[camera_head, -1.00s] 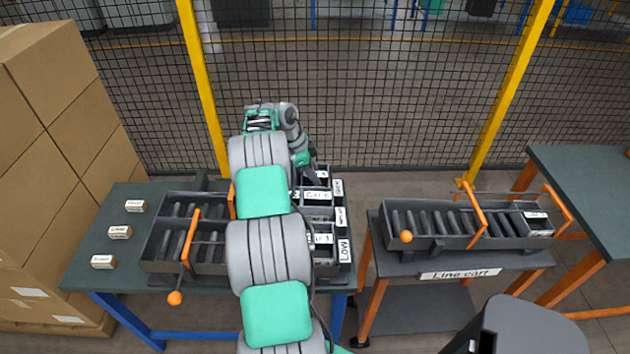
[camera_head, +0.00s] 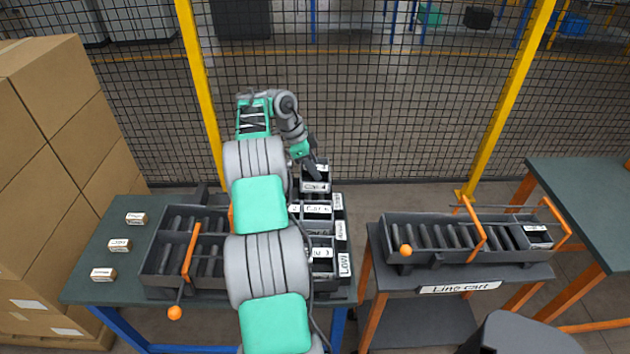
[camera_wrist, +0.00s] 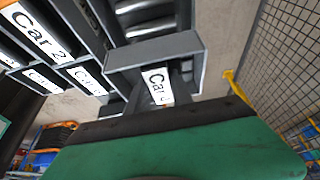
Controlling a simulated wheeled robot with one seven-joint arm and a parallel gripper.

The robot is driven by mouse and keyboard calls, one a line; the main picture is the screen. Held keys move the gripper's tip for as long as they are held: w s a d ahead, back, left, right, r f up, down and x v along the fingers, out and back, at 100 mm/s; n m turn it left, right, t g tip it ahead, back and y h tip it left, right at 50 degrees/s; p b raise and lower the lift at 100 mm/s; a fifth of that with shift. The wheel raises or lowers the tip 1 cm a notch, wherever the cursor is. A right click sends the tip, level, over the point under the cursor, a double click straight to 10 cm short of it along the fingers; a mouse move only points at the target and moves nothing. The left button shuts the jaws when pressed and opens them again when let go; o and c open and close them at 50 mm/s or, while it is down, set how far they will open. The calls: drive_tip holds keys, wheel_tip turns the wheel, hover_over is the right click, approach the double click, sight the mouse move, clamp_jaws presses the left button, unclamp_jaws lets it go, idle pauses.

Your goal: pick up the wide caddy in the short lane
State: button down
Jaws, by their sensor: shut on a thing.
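My gripper (camera_head: 312,172) is at the far right end of the rack on the left table, seen in the head view. It is shut on a grey caddy (camera_head: 315,187) with a white label. In the wrist view the held caddy (camera_wrist: 185,47) is a wide grey open box, its label partly readable as "Car", in front of the green gripper body. Whether it is clear of its lane cannot be told. The label on that lane's end is too small to read. My arm covers the middle of the rack.
Other caddies labelled "Car" (camera_head: 317,209) sit in the neighbouring lanes, close beside. A lane sign "Low" (camera_head: 344,264) is at the near end. A line cart (camera_head: 460,287) with a roller rack stands to the right. Three small labelled blocks (camera_head: 119,245) lie at left. A mesh fence (camera_head: 400,120) stands behind.

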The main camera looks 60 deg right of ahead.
wheel_tip(320, 180, up, 7)
drive_tip(key=p, duration=0.5)
drive_tip(key=shift+p, duration=0.3)
drive_tip(key=shift+f, duration=0.15)
